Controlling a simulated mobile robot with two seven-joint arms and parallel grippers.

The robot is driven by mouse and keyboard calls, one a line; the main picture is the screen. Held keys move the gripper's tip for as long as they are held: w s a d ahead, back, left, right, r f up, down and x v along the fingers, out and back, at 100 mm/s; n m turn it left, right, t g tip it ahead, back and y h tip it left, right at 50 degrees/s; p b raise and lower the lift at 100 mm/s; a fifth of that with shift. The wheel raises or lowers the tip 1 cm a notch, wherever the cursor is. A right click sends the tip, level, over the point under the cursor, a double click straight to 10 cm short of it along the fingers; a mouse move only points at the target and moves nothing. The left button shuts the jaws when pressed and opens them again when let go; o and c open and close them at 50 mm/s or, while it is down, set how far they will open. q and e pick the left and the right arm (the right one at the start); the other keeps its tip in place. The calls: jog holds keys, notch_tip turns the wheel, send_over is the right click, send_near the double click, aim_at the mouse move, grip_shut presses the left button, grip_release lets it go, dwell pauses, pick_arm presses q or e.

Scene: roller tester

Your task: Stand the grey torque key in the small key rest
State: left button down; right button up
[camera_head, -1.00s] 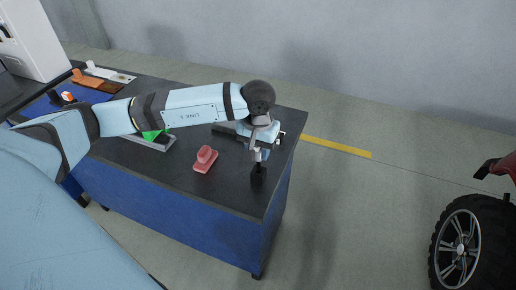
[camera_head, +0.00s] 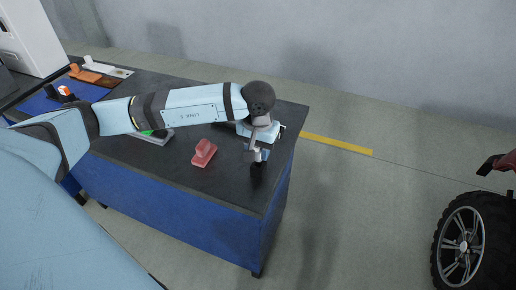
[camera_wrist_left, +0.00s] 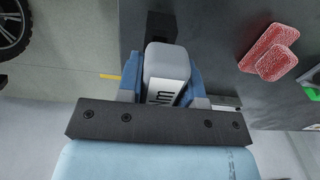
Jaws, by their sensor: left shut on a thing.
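My left gripper (camera_head: 259,151) hangs over the near right part of the dark table. In the left wrist view its two blue fingers (camera_wrist_left: 163,82) are shut on the grey torque key (camera_wrist_left: 167,64), a rounded grey block with a pale label. The key also shows in the head view (camera_head: 250,156). The small black key rest (camera_head: 257,169) is directly below the gripper, partly covered. In the left wrist view a bit of the rest (camera_wrist_left: 161,24) shows just past the key's end. I cannot tell whether the key touches or sits in the rest. My right gripper is out of view.
A red block-shaped piece (camera_head: 203,154) stands on the table (camera_head: 225,185) left of the rest. A grey tray with green (camera_head: 153,135) lies farther left, partly behind my arm. Orange and white items (camera_head: 84,74) are at the far left. The table's right edge is close.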

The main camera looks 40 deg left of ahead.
pick_arm(q)
jog(key=shift+f+b, duration=0.6)
jog(key=shift+f, duration=0.25)
jog(key=c, duration=0.7)
grip_release()
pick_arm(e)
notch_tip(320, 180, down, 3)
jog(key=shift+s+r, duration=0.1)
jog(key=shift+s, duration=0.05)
pick_arm(q)
jog(key=shift+r, duration=0.2)
notch_tip(320, 180, up, 14)
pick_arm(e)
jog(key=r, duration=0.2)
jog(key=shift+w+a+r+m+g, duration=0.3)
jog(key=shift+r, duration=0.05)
pick_arm(q)
jog(key=shift+f, duration=0.1)
